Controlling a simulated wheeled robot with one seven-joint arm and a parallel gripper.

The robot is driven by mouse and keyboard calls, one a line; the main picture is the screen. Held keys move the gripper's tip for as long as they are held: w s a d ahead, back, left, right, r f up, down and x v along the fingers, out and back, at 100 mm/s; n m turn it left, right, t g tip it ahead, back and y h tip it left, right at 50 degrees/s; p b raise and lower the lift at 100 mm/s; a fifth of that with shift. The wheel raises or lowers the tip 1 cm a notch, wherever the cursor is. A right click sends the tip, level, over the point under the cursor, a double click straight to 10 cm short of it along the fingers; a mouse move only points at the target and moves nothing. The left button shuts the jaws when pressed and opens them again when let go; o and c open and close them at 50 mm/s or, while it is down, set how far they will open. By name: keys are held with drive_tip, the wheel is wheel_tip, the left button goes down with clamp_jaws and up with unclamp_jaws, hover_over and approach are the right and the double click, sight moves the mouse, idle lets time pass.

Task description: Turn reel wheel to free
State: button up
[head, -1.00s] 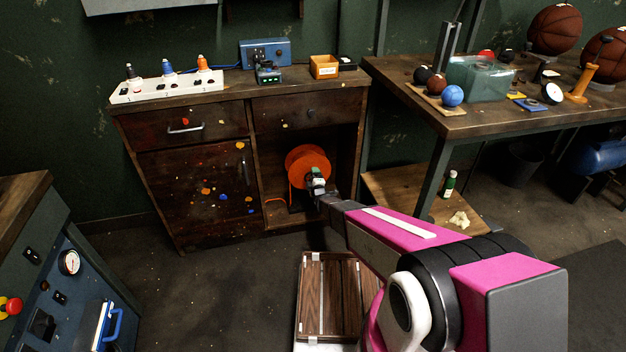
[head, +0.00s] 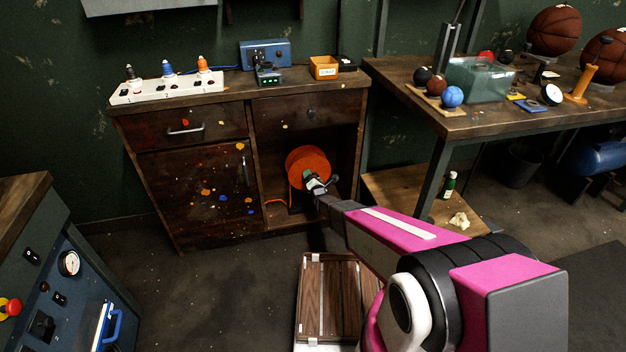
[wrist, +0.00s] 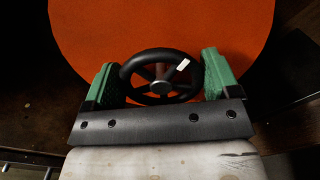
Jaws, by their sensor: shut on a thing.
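The orange reel (head: 309,160) stands in the open lower right compartment of the wooden cabinet, and it fills the upper part of the wrist view (wrist: 160,28). A black spoked reel wheel (wrist: 161,75) with a white mark at its upper right sits in front of the orange disc. My gripper (wrist: 158,82) has its two green fingers on the left and right sides of the wheel's rim, shut on it. In the head view my gripper (head: 318,183) reaches into the compartment and hides the wheel. The lower edge of the wheel is close to my black gripper body.
The cabinet (head: 190,165) frames the reel closely, with a side wall to the right. An orange cord end (head: 276,201) lies left of the reel. A low board (head: 400,195) with a green bottle (head: 449,185) lies to the right. Floor in front is partly clear.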

drive_tip(key=n, duration=0.4)
drive_tip(key=shift+s+a+n, duration=0.1)
drive_tip(key=shift+a+n, duration=0.05)
drive_tip(key=shift+n, duration=1.65)
drive_tip(key=o, duration=0.8)
drive_tip(key=shift+r, duration=0.1)
drive_tip(key=shift+s, duration=0.1)
drive_tip(key=v, duration=1)
drive_tip(key=shift+s, duration=0.3)
